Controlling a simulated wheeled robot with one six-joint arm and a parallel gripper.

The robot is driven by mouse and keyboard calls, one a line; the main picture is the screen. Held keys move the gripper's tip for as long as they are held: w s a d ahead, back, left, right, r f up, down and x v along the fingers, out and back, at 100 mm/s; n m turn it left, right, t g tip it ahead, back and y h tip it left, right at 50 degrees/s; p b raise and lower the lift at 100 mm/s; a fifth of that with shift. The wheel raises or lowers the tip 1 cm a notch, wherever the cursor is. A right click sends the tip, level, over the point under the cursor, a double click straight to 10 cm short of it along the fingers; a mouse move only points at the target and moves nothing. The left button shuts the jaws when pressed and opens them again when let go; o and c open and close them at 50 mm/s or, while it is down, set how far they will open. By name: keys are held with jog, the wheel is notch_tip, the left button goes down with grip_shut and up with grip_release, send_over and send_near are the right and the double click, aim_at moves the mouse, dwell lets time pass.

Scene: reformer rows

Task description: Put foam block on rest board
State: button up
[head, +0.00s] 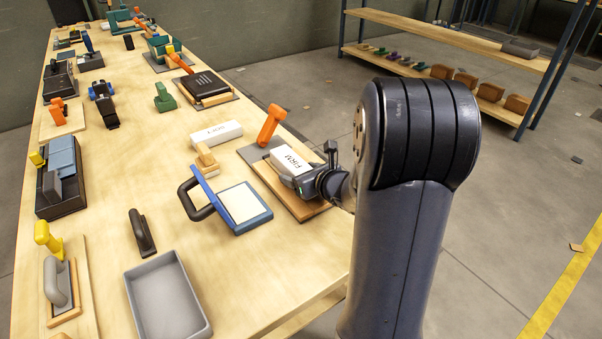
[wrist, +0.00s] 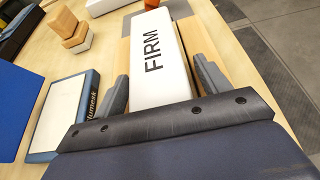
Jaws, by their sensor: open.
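A white foam block (head: 290,163) marked FIRM lies flat on a wooden board (head: 309,209) near the table's right edge. The block also shows large in the wrist view (wrist: 152,38), with wood of the board beside it. My gripper (wrist: 162,76) is open, with one finger on each side of the block's near end. In the head view my gripper (head: 308,181) is at the block's right end, partly hiding the block and board. I cannot tell whether the fingers touch the block. Another white block (head: 217,133) with lettering too small to read lies further back.
An orange-handled tool (head: 270,125) stands behind the board. A blue-framed pad (head: 240,204) with a dark handle and a small wooden piece (head: 206,158) are to the left. A grey tray (head: 168,297) lies at the front. Bare tabletop shows between the tray and the table's right edge.

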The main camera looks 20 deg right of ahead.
jog(key=p+v, duration=0.1)
jog(key=v, duration=1.1)
jog(key=shift+r+p, duration=0.25)
jog(key=shift+p, duration=0.1)
jog(key=shift+c, duration=0.3)
dwell(0.4)
